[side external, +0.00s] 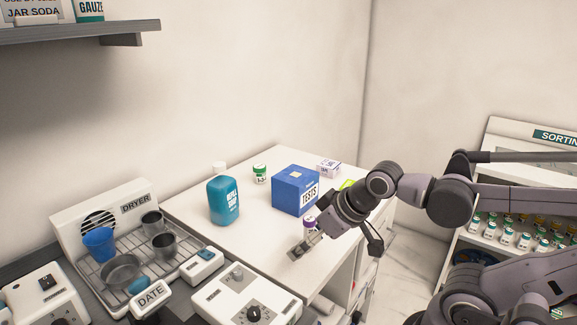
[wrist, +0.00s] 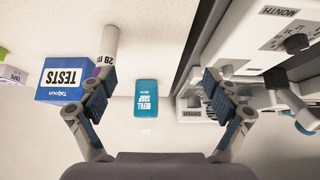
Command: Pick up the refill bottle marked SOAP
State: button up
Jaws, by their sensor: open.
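The refill bottle (side external: 224,203) is teal-blue with a white cap and stands on the white counter (side external: 262,240), left of the blue TESTS box. In the wrist view the bottle (wrist: 146,98) shows its SOAP label and lies between my two fingers, beyond them. My gripper (side external: 335,247) is open and empty over the counter's right front part, to the right of the bottle and apart from it. In the wrist view my gripper (wrist: 158,78) has its fingers spread wide.
The blue TESTS box (side external: 294,193) stands behind my gripper. A purple-capped vial (side external: 309,224) is close to one finger; it also shows in the wrist view (wrist: 109,45). A green-capped jar (side external: 259,173) is farther back. A dryer rack (side external: 190,249) with cups lies left.

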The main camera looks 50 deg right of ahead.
notch_tip(320, 180, up, 12)
jog(key=n+g+h, duration=0.4)
jog(key=n+g, duration=0.2)
jog(key=n, duration=1.3)
send_over(225, 179)
jog(key=a, duration=0.2)
jog(key=shift+w+a+f, duration=0.15)
jog(key=shift+w, duration=0.2)
jog(key=shift+w+f+n+g, duration=0.3)
jog(key=shift+w+f, duration=0.2)
jog(key=shift+w, duration=0.05)
jog(key=shift+x, duration=5.4)
jog(key=shift+r+h, duration=0.1)
jog(key=shift+h, duration=0.2)
jog(key=c, duration=1.8)
